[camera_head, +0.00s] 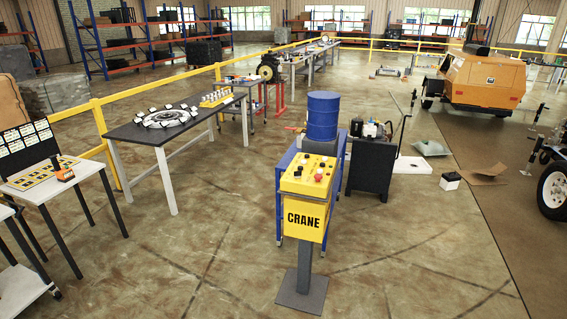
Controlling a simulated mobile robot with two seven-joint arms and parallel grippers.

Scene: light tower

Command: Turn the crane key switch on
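A yellow crane control box (304,211) with "CRANE" lettered on its front stands upright on a dark post with a flat base plate, right of the picture's middle. Its sloped top panel (308,174) carries several knobs and buttons, some black, some red and one pale. They are too small to tell which is the key switch or how it is set. Neither of my grippers shows in the head view.
A blue drum (322,116) on a blue stand is right behind the box. A dark table (150,132) stands to the left, and a white table (40,192) at the far left. A yellow trailer unit (484,78) is at the back right. The floor before the box is clear.

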